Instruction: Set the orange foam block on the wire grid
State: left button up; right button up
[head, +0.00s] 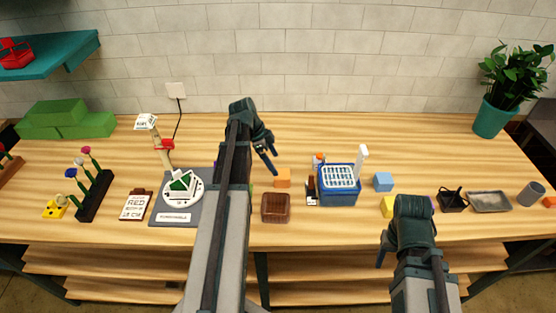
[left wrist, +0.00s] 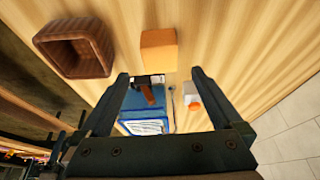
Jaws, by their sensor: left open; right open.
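The orange foam block (head: 283,177) sits on the wooden bench behind the brown wooden bowl. In the left wrist view the orange foam block (left wrist: 158,50) lies just beyond my fingertips, apart from them. The white wire grid (head: 340,177) lies on top of a blue tub (head: 338,198) to the right of the block; part of the grid (left wrist: 148,127) shows between my fingers in the left wrist view. My left gripper (head: 270,165) is open and empty beside the block, to its upper left. My right gripper (head: 384,250) is open at the bench's front edge; its fingers are partly hidden.
The brown square bowl (head: 276,208) stands in front of the block. A blue block (head: 383,182) and a yellow block (head: 388,206) stand right of the tub. A white upright piece (head: 361,160) rises at the tub's back right. The bench behind the block is clear.

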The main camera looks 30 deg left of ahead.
pick_arm(q)
jog(key=p+v, duration=0.2)
jog(key=v, duration=0.2)
pick_arm(e)
notch_tip(320, 180, up, 4)
jog(key=shift+f, duration=0.15)
pick_arm(q)
jog(key=s+d+n+g+y, duration=0.1)
jog(key=s+d, duration=0.3)
jog(key=d, duration=0.7)
jog(key=s+d+f+n+y, duration=0.1)
jog(key=s+d+n, duration=0.3)
jog(key=d, duration=0.8)
jog(key=s+d+n+g+y, duration=0.1)
jog(key=s+d+n+y, duration=0.1)
jog(key=s+d, duration=0.4)
jog(key=d+y, duration=0.1)
jog(key=d, duration=0.4)
jog(key=shift+d+f+n+g, duration=0.25)
jog(key=shift+f+n+g, duration=0.05)
jog(key=shift+n, duration=0.1)
jog(key=shift+f, duration=0.1)
pick_arm(e)
jog(key=shift+f, duration=0.15)
